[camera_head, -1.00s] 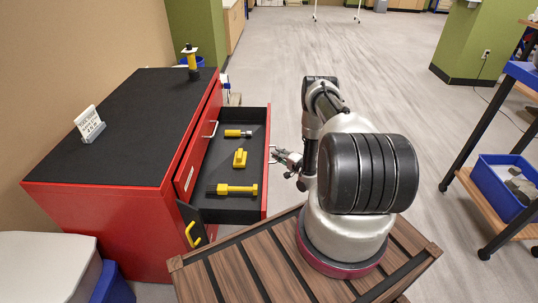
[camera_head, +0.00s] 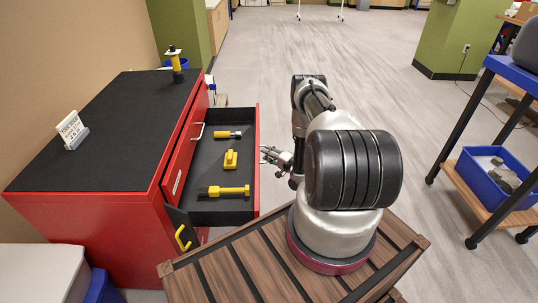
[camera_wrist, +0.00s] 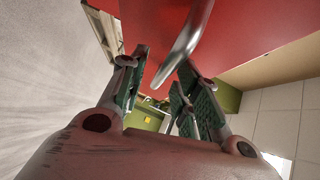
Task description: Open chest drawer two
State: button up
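The red chest (camera_head: 90,215) with a black top stands at the left in the head view. One of its drawers (camera_head: 228,212) is pulled well out and shows a black interior. Above it is a red drawer front (camera_head: 178,172) with a silver handle (camera_head: 197,131) that looks shut or nearly so. My gripper (camera_head: 268,153) is at the outer face of the open drawer, by its handle. In the wrist view my gripper (camera_wrist: 163,90) has its fingers apart. The silver handle bar (camera_wrist: 185,45) runs near and between them against the red front; contact cannot be told.
The open drawer holds yellow tools (camera_head: 226,191). A black panel with a yellow hook (camera_head: 182,238) is near the front corner.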

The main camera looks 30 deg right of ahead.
jog(key=v, duration=1.2)
